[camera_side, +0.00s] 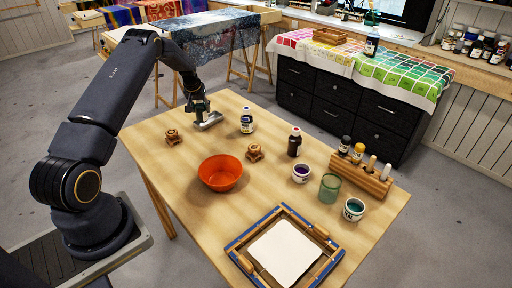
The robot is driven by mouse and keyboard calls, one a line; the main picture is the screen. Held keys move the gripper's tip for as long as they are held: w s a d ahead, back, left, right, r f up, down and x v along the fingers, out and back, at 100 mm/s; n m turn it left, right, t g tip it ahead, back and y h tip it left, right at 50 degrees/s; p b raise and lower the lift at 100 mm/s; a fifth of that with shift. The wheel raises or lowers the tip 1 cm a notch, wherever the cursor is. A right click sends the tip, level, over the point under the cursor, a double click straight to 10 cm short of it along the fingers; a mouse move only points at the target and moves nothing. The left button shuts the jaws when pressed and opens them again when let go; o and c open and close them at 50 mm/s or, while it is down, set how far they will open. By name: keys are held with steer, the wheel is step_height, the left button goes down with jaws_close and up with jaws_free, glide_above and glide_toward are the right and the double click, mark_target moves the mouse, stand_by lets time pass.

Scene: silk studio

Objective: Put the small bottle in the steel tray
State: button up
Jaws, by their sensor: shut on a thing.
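My gripper (203,111) is at the far left part of the wooden table, low over a small grey metallic piece that looks like the steel tray (212,122). It is shut on a small dark thing, mostly hidden by the fingers, and I cannot tell whether this is the small bottle. I also cannot tell if the held thing touches the tray. A dark brown bottle with a reddish cap (294,143) stands further right.
An orange bowl (220,173) stands mid-table, with small wooden pieces (173,137) (254,153) near it. Right are a purple-filled jar (301,173), a green glass (329,188), a teal-filled jar (353,210) and a wooden rack (361,177). A blue-edged frame (242,266) lies in front.

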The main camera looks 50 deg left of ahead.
steer(key=shift+f, duration=0.3)
steer(key=o, duration=1.3)
steer(key=shift+o, duration=0.2)
steer(key=shift+r, duration=0.1)
